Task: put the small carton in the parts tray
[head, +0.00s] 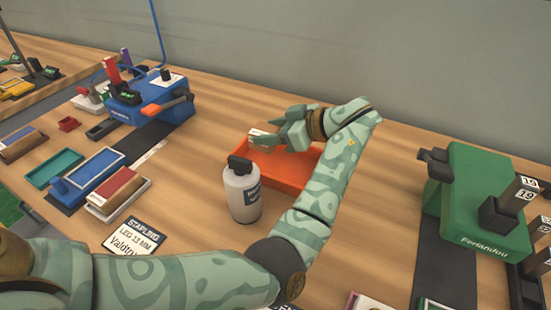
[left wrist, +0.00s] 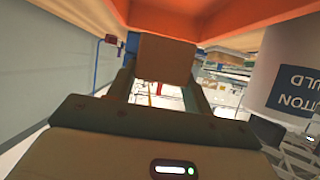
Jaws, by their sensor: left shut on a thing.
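My left gripper (head: 268,139) is over the orange parts tray (head: 291,171), near its back left side. It is shut on the small carton. In the head view only a pale sliver of the carton (head: 257,132) shows beside the fingers. In the left wrist view the carton (left wrist: 165,58) is a plain brown block between the two fingers, and the orange tray (left wrist: 215,18) fills the top of the picture. I cannot tell whether the carton touches the tray. My left forearm hides the tray's right part. My right gripper is not in view.
A grey bottle with a black cap (head: 243,190) stands just in front of the tray. A blue stapling machine (head: 150,98) stands to the left, with small trays and boxes before it. A green machine (head: 475,205) stands at the right. Bare table lies behind the tray.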

